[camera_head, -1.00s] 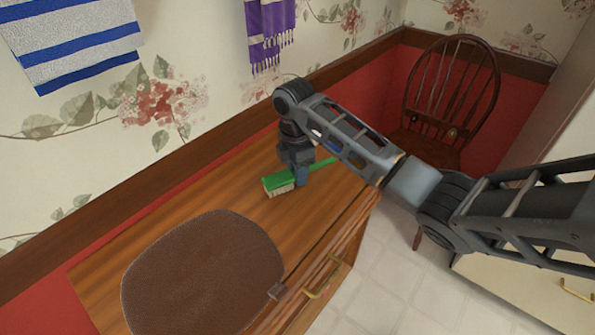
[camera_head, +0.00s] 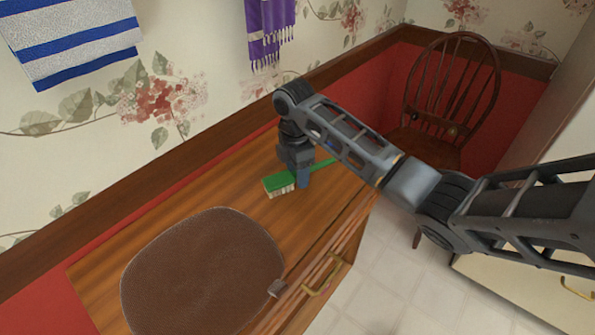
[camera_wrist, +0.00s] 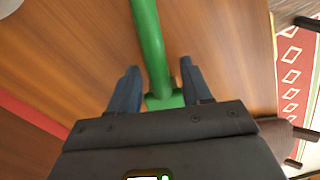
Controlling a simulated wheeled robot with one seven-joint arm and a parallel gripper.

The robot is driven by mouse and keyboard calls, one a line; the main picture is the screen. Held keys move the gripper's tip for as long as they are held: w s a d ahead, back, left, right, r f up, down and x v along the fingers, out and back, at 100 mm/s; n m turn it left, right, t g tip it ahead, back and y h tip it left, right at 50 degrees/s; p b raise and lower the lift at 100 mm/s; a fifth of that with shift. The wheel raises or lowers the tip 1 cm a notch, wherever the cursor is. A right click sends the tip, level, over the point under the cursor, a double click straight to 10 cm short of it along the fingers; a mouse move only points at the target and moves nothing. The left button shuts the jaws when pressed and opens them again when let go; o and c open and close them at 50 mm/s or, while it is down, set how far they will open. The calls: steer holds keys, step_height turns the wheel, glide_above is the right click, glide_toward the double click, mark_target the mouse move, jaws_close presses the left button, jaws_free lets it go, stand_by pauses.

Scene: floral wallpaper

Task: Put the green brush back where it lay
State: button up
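The green brush (camera_head: 280,183) lies on the wooden cabinet top, its pale bristles toward the front left and its handle running back to the right. My gripper (camera_head: 303,178) is down at the brush, just behind its head. In the wrist view my gripper (camera_wrist: 159,70) has its two blue fingers apart, one on each side of the green brush (camera_wrist: 149,40). A gap shows between each finger and the handle. The bristles are hidden there by the gripper body.
A brown woven mat (camera_head: 200,275) covers the front left of the wooden cabinet top (camera_head: 325,205). The wall runs along the back, with a striped towel (camera_head: 75,40) and a purple towel (camera_head: 270,30) hanging. A wooden chair (camera_head: 450,100) stands beyond the right end.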

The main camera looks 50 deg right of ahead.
steer(key=shift+o, duration=0.7)
step_height(320, 180, up, 8)
steer(key=shift+w+a+f, duration=0.1)
steer(key=shift+w, duration=0.05)
